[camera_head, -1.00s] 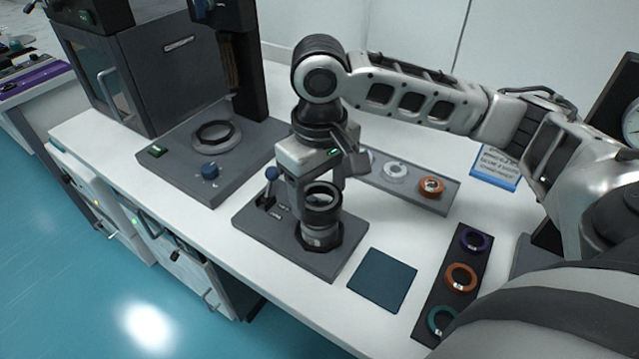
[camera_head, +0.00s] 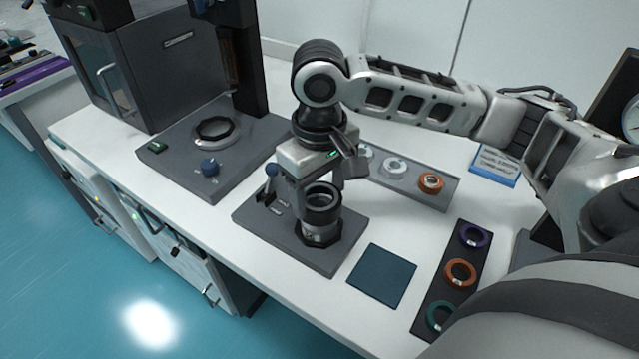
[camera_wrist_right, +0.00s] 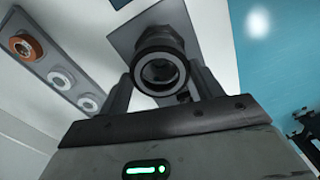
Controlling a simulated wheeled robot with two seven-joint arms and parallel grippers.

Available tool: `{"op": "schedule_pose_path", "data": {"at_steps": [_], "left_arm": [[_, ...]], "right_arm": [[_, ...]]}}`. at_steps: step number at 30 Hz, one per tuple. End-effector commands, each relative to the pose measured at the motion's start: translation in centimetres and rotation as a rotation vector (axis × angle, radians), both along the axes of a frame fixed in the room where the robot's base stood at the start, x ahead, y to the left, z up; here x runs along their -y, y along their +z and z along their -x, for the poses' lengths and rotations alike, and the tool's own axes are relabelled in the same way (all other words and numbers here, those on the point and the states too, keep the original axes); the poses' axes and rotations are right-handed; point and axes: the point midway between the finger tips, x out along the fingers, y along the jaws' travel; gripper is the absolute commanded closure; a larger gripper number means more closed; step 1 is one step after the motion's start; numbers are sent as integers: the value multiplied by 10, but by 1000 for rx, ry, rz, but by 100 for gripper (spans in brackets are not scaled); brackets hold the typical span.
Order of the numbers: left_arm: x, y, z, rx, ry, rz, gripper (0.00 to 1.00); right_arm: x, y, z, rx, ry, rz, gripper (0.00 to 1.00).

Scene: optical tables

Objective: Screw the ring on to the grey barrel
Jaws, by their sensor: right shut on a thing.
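The ring (camera_head: 322,196) is dark, with a lighter inner edge. My right gripper (camera_head: 321,193) is shut on it, pointing down. The grey barrel (camera_head: 319,226) stands upright in a dark clamp on a grey base plate, directly below the ring. Ring and barrel look lined up and very close; I cannot tell whether the threads have engaged. In the right wrist view the ring (camera_wrist_right: 160,72) sits between the two fingers, with the barrel mostly hidden behind it. My left gripper is not in view.
A dark tray (camera_head: 456,300) holds purple, orange and teal rings. A grey tray (camera_head: 436,197) behind holds more rings. A dark press stand (camera_head: 226,175) is at left.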

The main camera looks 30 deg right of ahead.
Motion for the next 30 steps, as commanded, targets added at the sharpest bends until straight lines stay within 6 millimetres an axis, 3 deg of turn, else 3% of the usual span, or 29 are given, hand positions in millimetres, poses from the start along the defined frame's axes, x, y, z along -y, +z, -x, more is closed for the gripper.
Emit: {"op": "schedule_pose_path", "data": {"at_steps": [30], "left_arm": [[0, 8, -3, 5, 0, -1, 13]], "right_arm": [[0, -4, 0, -1, 0, 0, 57]]}}
